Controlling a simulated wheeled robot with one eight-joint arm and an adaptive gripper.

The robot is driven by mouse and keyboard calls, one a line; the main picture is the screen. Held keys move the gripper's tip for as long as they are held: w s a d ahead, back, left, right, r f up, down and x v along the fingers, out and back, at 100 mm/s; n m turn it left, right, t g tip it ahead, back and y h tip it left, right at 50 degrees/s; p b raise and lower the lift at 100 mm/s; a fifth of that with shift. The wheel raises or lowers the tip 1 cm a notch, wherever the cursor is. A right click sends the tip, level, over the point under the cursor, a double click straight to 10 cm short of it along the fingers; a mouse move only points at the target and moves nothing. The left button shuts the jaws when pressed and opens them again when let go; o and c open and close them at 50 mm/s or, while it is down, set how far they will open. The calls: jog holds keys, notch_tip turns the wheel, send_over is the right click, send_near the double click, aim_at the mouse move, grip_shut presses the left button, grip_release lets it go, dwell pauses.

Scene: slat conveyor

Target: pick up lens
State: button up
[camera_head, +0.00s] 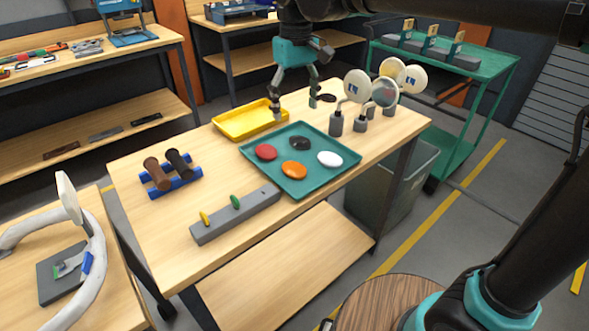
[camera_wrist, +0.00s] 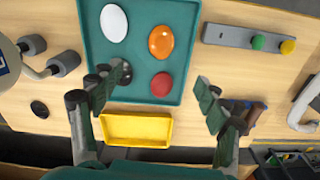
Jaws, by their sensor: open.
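Several lens-like discs lie on a green tray (camera_head: 284,183): red (camera_head: 266,152), orange (camera_head: 294,169), white (camera_head: 329,158) and black (camera_head: 300,143). Another dark disc (camera_head: 327,98) lies on the bare table near the stands. I cannot tell which one is the task's lens. My gripper (camera_head: 295,107) is open and empty above the back of the table, near the yellow tray. In the wrist view, its fingers (camera_wrist: 155,97) are spread wide over the tray's edge. One finger partly hides the black disc (camera_wrist: 126,75); the red disc (camera_wrist: 162,85) lies between the fingers.
A yellow tray (camera_head: 221,124) sits behind the green one. Round-headed stands (camera_head: 336,124) rise at the right. A grey bar (camera_head: 225,222) with green and yellow pegs lies in front, and a blue rack (camera_head: 150,187) with dark-handled items at left. Bare tabletop shows between them.

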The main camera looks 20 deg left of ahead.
send_over(295, 167)
notch_tip(295, 167, down, 11)
jog(key=shift+a, duration=0.15)
jog(key=shift+f, duration=3.1)
jog(key=c, duration=1.2)
jog(key=shift+r, duration=0.15)
